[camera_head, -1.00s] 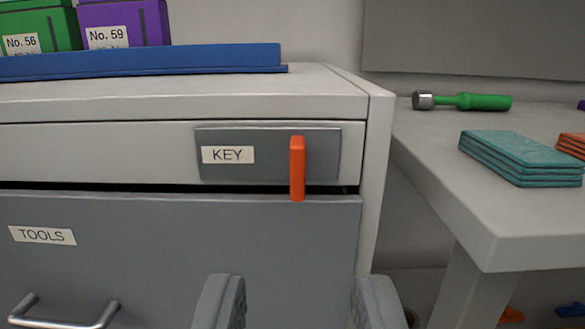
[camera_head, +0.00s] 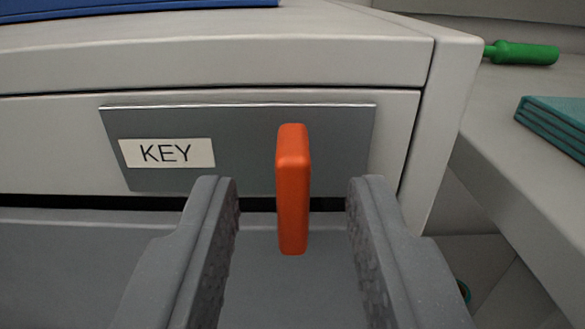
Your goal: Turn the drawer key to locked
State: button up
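The orange drawer key (camera_head: 292,190) stands upright, its long side vertical, on a dark grey plate (camera_head: 245,150) with a white label reading KEY (camera_head: 167,153). The plate is on the cabinet front. My gripper (camera_head: 292,195) is open, one finger left of the key and one right, with clear gaps on both sides. It does not appear to touch the key. The grey tools drawer (camera_head: 80,265) is below the plate, with a dark gap along its top edge.
The cabinet top (camera_head: 220,55) carries a blue tray (camera_head: 120,8) at the back left. To the right is a bench (camera_head: 490,130) with a green-handled tool (camera_head: 522,53) and a teal stack (camera_head: 555,125). A gap separates cabinet and bench.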

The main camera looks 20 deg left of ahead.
jog(key=shift+w+a, duration=0.1)
jog(key=shift+w, duration=0.25)
grip_shut()
